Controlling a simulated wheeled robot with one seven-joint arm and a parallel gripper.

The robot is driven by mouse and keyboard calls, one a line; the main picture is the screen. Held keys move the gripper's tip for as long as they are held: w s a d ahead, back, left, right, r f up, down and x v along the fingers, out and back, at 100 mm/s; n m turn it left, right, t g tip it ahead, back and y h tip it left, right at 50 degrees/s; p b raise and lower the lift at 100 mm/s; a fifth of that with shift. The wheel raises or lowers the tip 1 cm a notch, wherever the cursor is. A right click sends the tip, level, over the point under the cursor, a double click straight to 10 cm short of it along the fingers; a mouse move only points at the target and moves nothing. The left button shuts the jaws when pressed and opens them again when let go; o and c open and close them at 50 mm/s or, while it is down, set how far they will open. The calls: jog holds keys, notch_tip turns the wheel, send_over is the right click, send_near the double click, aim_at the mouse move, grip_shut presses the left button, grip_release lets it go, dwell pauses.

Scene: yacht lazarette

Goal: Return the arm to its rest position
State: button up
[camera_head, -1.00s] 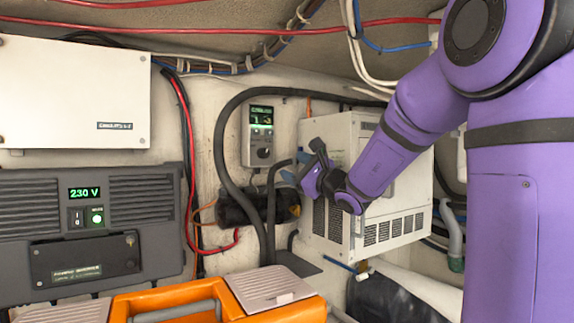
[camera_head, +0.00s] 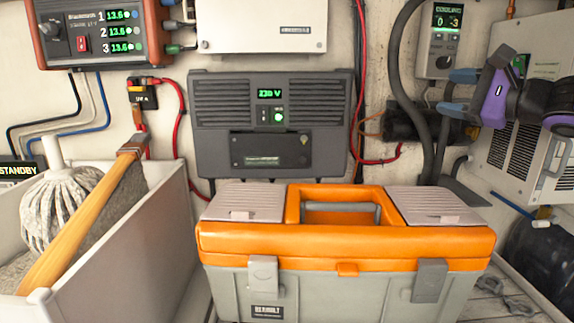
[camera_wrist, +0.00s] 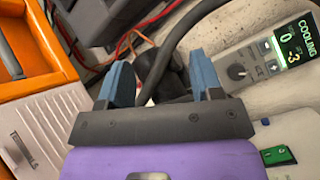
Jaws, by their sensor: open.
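My gripper (camera_head: 458,92) is at the right edge of the head view, in front of the white vented cooling unit (camera_head: 524,120). In the wrist view, the two blue fingers of my gripper (camera_wrist: 160,84) stand wide apart with nothing between them. Behind them are a thick dark hose and a dark cylinder. The cooling control panel (camera_wrist: 268,62) is to the right of the fingers in the wrist view. It reads 0 and -3. Most of my arm lies outside the head view.
An orange and grey toolbox (camera_head: 345,245) stands in front, its lid closed. A pale bin (camera_head: 125,245) with a mop (camera_head: 68,205) and a wooden handle is at the left. A dark inverter (camera_head: 270,165) showing 230 V is on the wall. Hoses (camera_head: 410,110) run close to my gripper.

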jog(key=s+a+f+n+g+h, duration=0.1)
jog(key=s+a+f+n+g, duration=0.3)
jog(key=s, duration=0.2)
jog(key=s+a+f+n+g, duration=0.4)
jog(key=s+n, duration=0.1)
jog(key=s, duration=0.2)
jog(key=s+d+f+n+h, duration=0.2)
jog(key=s+f+n+h, duration=0.1)
jog(key=s+h, duration=0.1)
jog(key=s+d+f+n+g+h, duration=0.1)
jog(key=s+d+f+n+h, duration=0.2)
jog(key=s, duration=0.4)
jog(key=n+h, duration=0.1)
jog(key=h, duration=0.1)
jog(key=shift+s+d+n+g+h, duration=0.15)
jog(key=shift+d+n+g+h, duration=0.15)
jog(key=shift+d, duration=0.05)
